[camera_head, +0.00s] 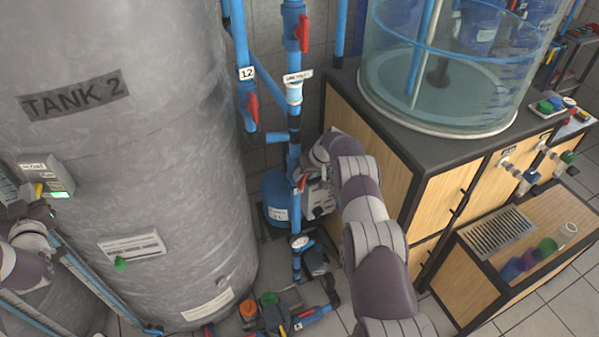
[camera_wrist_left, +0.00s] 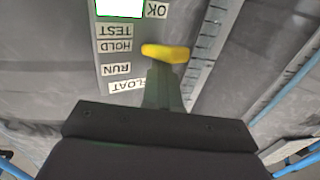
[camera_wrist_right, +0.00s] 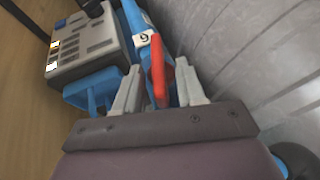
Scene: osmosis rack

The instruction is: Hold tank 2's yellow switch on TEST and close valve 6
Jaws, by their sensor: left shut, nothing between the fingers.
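Tank 2 (camera_head: 150,130) is the large grey cylinder at left. Its control box (camera_head: 48,176) has a lit green display. The yellow switch (camera_wrist_left: 166,53) is in the left wrist view, level with the HOLD and TEST labels, which appear inverted. My left gripper (camera_wrist_left: 164,78) is shut, its tips right at the switch and seemingly touching it; the contact is unclear. The red valve handle (camera_wrist_right: 158,78) sits by a tag (camera_wrist_right: 143,40) that seems to read 6. My right gripper (camera_wrist_right: 160,88) is open, one finger either side of the handle, with gaps visible.
A grey pump-like box (camera_wrist_right: 88,42) stands beside the valve. Blue pipes (camera_head: 295,130) with other red handles rise behind. A wooden cabinet (camera_head: 365,130) carrying a clear tank (camera_head: 440,85) stands to the right. Pipes and valves lie low at the front.

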